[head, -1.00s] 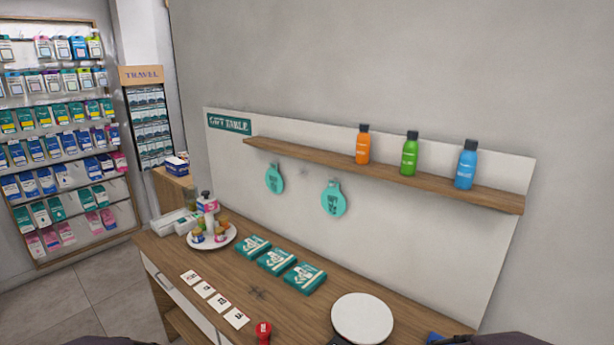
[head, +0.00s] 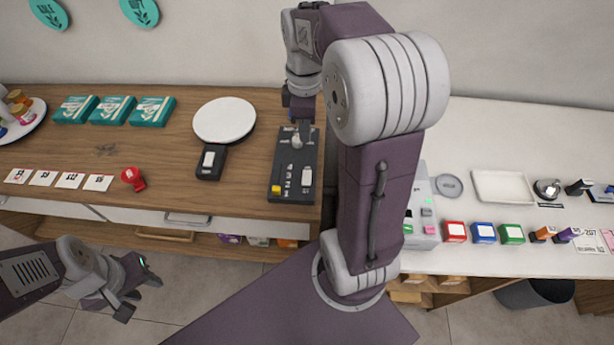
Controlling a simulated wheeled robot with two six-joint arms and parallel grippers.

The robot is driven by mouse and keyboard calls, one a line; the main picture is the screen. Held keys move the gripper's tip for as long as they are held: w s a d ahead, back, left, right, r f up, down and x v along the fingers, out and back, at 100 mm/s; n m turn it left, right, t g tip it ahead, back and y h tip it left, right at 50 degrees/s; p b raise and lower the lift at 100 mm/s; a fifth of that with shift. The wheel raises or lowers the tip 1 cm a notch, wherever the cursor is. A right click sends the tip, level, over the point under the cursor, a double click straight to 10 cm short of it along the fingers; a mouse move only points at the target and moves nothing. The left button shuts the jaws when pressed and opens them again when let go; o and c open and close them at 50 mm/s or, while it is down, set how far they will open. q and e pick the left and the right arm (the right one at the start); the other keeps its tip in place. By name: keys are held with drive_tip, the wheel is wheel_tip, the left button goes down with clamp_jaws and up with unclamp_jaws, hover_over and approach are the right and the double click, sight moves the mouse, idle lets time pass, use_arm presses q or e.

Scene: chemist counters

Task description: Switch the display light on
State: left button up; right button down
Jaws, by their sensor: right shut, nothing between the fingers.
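A dark control panel (head: 290,182) lies on the wooden counter in the head view. It carries a pale round knob (head: 297,141) at its far end, small markings in the middle, a yellow button (head: 276,189) and a white switch (head: 307,176) near its front. My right gripper (head: 302,128) points down at the panel's far end, shut and empty, beside or touching the knob; I cannot tell which. My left gripper (head: 138,291) is open and empty, low in front of the counter. No label naming a display light is readable.
A white round plate (head: 225,120) and a black box with a white button (head: 210,162) are left of the panel. A red stamp (head: 133,179), price cards and teal boxes (head: 113,110) lie further left. A white counter (head: 500,245) with ink pads stands right.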

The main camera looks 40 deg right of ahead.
drive_tip(key=shift+s+d, duration=0.1)
drive_tip(key=shift+s, duration=0.15)
drive_tip(key=shift+s+a+r, duration=0.15)
drive_tip(key=shift+s+a, duration=0.35)
drive_tip(key=shift+s, duration=0.05)
drive_tip(key=shift+p, duration=0.3)
